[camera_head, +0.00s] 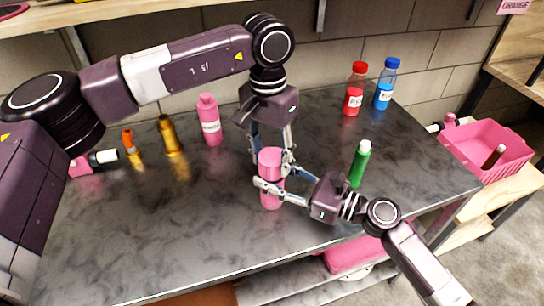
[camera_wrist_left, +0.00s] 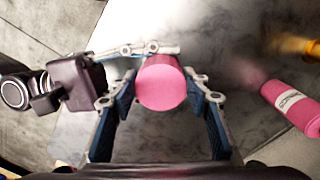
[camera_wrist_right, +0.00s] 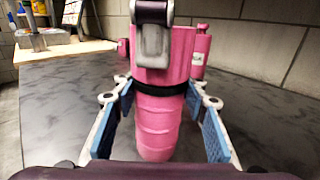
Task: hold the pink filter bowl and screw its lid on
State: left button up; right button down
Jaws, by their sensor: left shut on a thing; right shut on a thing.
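The pink filter bowl (camera_head: 271,200) stands upright at the middle of the dark table, its ribbed body also in the right wrist view (camera_wrist_right: 158,125). Its pink lid (camera_head: 270,158) sits on top; a dark band shows between them in the right wrist view. I cannot tell how tightly the lid sits. My left gripper (camera_head: 271,152) reaches down from above and is shut on the lid, whose round top faces the left wrist view (camera_wrist_left: 161,86). My right gripper (camera_head: 271,184) comes from the right and is shut on the bowl below the lid. The fingers hide parts of both.
A pink bottle (camera_head: 209,120) and brass-coloured parts (camera_head: 170,137) stand to the left. A green bottle (camera_head: 360,164) stands close to my right gripper. Red (camera_head: 355,89) and blue (camera_head: 386,84) bottles stand at the back right. A pink crate (camera_head: 486,148) is beyond the table's right end.

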pick_arm(q)
jog(key=m, duration=0.2)
jog(key=shift+w+m, duration=0.1)
jog(key=shift+m, duration=0.2)
jog(key=o, duration=1)
jog(key=shift+o, duration=0.2)
jog(key=shift+r, duration=2.25)
jog(key=shift+c, duration=0.3)
